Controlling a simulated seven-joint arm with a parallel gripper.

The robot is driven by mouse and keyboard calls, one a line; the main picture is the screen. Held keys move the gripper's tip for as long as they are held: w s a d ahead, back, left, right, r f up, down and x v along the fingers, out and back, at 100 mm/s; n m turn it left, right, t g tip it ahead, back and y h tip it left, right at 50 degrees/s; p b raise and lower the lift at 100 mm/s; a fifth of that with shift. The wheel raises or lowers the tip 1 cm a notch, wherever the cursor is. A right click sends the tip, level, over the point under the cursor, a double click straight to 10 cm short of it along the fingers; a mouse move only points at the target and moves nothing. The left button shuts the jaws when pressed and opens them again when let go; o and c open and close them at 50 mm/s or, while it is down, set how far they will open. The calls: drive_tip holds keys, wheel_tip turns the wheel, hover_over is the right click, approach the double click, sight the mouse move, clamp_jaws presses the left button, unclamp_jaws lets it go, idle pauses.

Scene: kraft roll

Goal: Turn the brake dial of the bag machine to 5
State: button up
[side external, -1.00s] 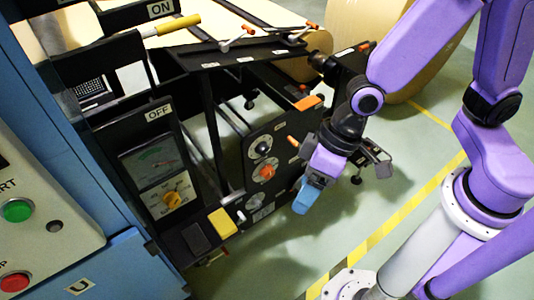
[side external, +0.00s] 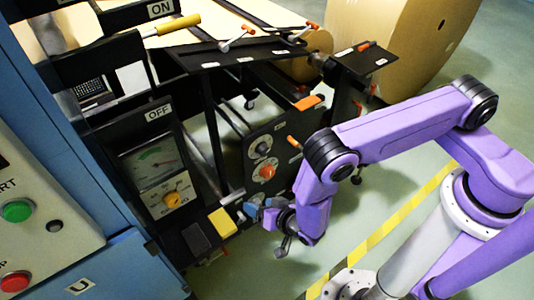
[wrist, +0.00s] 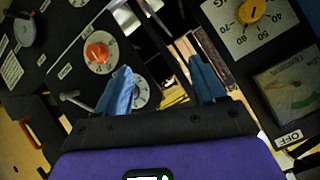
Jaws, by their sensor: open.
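The black panel of the machine carries a round dial with an orange knob (side external: 267,172) and, above it, a dial with a dark knob (side external: 261,147). Labels by the dials are too small to read, so I cannot tell which is the brake dial. My gripper (side external: 258,207) is open and empty, low in front of the panel; its blue fingers (wrist: 163,72) show apart.
A yellow knob (side external: 171,198) with a numbered scale sits under a gauge (side external: 152,160) on the left panel. A yellow block (side external: 222,222) and an orange handle (side external: 308,102) stick out nearby. A large paper roll (side external: 400,50) stands behind.

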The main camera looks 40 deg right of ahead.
drive_tip(key=d+f+t+h, duration=0.1)
drive_tip(key=d+f+t, duration=0.1)
drive_tip(key=d, duration=0.4)
drive_tip(key=t+h, duration=0.2)
drive_tip(key=t, duration=0.2)
approach(266, 152)
drive_tip(key=shift+m, duration=0.4)
drive_tip(key=w, duration=0.6)
drive_tip(key=w+d, duration=0.1)
drive_tip(key=w, duration=0.2)
drive_tip(key=shift+w+f, duration=0.1)
drive_tip(key=c, duration=1)
